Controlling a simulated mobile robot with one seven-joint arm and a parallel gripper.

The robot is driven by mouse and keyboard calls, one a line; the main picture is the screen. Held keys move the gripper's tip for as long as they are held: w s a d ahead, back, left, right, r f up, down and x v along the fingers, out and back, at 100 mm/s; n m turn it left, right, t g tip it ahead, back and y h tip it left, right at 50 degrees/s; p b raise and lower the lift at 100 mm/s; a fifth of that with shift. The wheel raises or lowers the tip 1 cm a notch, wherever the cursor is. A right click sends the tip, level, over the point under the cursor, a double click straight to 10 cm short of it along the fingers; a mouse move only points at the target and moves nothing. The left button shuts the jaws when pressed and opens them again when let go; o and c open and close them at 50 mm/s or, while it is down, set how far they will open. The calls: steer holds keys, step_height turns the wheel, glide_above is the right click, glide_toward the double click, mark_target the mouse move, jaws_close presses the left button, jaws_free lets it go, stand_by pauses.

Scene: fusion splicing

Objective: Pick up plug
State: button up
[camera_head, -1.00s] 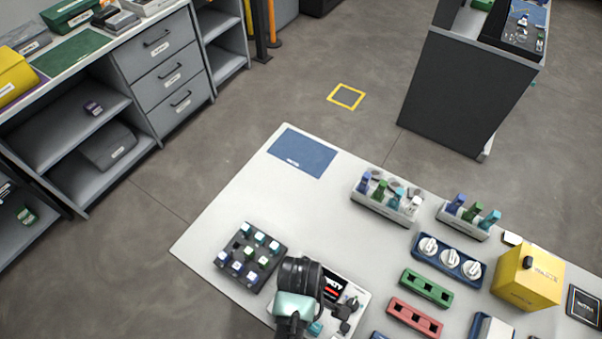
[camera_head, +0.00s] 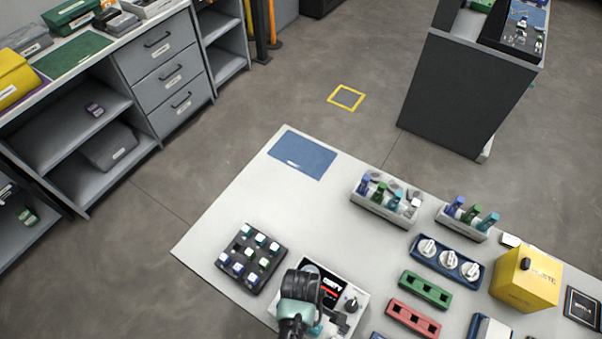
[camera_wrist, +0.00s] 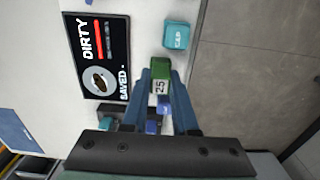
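A small green block (camera_wrist: 160,76) with a white label, which looks like the plug, sits between the blue fingertips of my gripper (camera_wrist: 160,88) in the wrist view. Both fingers appear to touch its sides. I cannot tell whether it still rests on something beneath. In the head view my gripper (camera_head: 300,300) is over the near edge of the white table, in front of a device with a "DIRTY" screen (camera_head: 326,286). That screen also shows in the wrist view (camera_wrist: 97,55). The fingertips and the green block are hidden in the head view.
A teal cap (camera_wrist: 177,35) is close beyond the fingertips. A dark tray of small coloured plugs (camera_head: 230,255) stands left of my gripper. Green (camera_head: 426,289) and red (camera_head: 413,319) holders lie to the right. The table around the blue mat (camera_head: 302,154) is clear.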

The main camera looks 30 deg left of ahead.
jaws_close()
steer(key=shift+r, duration=0.1)
